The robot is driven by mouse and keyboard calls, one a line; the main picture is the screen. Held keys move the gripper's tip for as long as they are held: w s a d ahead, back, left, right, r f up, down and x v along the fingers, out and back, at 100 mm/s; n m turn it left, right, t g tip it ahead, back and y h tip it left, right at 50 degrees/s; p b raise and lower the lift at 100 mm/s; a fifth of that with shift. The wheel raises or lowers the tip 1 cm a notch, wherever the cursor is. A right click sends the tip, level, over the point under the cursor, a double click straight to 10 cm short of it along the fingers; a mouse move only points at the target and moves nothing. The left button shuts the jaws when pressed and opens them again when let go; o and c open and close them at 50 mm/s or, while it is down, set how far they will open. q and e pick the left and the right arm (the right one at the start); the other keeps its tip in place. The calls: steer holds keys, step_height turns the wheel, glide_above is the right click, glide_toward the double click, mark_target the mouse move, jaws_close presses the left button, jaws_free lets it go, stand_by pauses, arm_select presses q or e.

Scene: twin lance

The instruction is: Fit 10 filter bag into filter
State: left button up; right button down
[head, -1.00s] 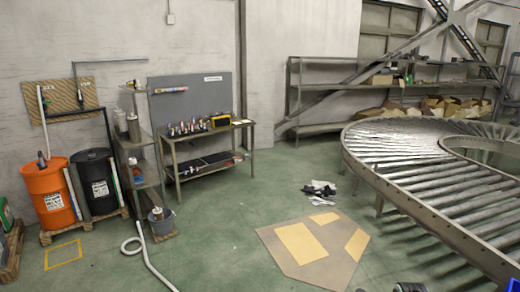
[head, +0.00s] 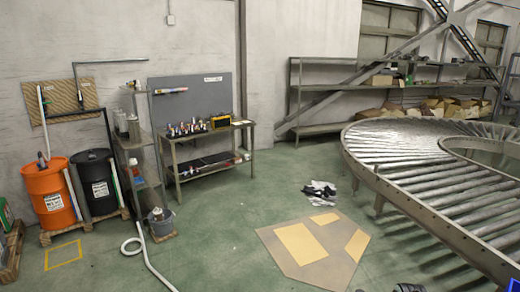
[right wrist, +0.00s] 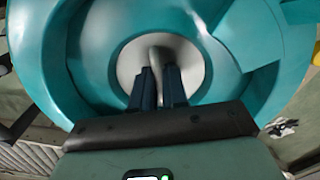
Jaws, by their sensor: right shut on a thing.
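My right gripper (right wrist: 158,88) shows in the right wrist view, its two dark fingers close together on a pale grey curved bar (right wrist: 156,55). The bar stands in front of a round light grey face (right wrist: 130,66). A large teal rounded body (right wrist: 95,45) surrounds this face and fills most of the view. I cannot tell whether this is the filter or the filter bag. The fingers hide the lower part of the bar. My left gripper is in neither view. I cannot make out a filter or filter bag in the head view.
A curved roller conveyor (head: 410,165) takes up the right side. A workbench (head: 205,145) with bottles stands at the back wall, beside orange (head: 48,195) and black (head: 95,180) drums. A flat brown board (head: 275,243) and dark cloths (head: 320,190) lie on the open green floor.

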steer(key=shift+f, duration=0.15)
steer(key=shift+f+b, duration=0.3)
steer(key=shift+f, duration=0.35)
steer(key=c, duration=1.1)
jaws_free()
